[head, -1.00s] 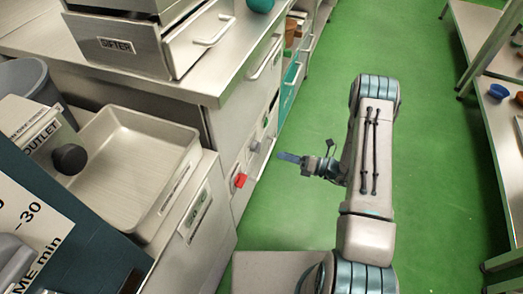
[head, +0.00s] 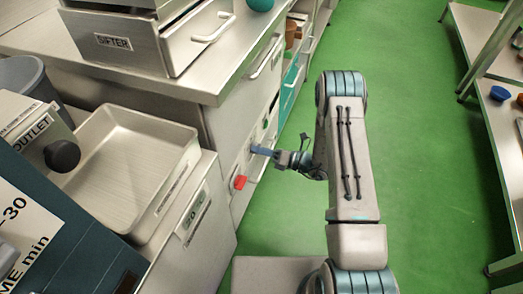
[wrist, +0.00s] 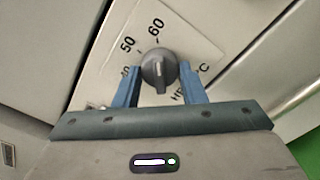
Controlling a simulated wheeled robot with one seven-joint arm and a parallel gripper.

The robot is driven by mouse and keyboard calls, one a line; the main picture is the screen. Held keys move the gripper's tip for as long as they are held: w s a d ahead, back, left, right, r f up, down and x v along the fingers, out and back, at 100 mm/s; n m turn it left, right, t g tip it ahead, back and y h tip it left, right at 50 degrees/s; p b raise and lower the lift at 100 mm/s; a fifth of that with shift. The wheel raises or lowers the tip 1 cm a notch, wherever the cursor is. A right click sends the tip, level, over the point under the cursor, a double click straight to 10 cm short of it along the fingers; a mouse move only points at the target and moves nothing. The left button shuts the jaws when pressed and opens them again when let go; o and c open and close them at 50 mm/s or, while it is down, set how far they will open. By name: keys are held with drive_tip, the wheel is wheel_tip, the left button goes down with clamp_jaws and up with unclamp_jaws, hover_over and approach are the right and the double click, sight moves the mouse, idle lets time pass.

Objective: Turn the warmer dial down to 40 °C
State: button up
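The grey warmer dial (wrist: 159,66) sits on a pale scale plate in the wrist view. The numbers 50 and 60 are readable above it; a third number at lower left is partly hidden by a finger. A white mark on the dial's ridge runs roughly up and down the picture. My gripper (wrist: 159,72) has its blue fingers spread on the left and right of the dial, with no clear grip on it. In the head view my gripper (head: 262,151) is at the cabinet front, and the dial is hidden behind it.
A red knob (head: 239,182) sits on the same cabinet front, nearer and lower. A steel tray (head: 125,165) and a box marked OUTLET (head: 38,120) are at left. A sifter drawer (head: 195,40) stands above. Green floor (head: 270,210) is free to the right.

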drive_tip(key=shift+c, duration=0.9)
drive_tip(key=shift+n, duration=0.3)
drive_tip(key=n+b, duration=0.4)
drive_tip(key=n, duration=1.5)
drive_tip(key=shift+w+d, duration=0.1)
drive_tip(key=shift+w, duration=0.05)
drive_tip(key=shift+n, duration=0.3)
drive_tip(key=o, duration=1)
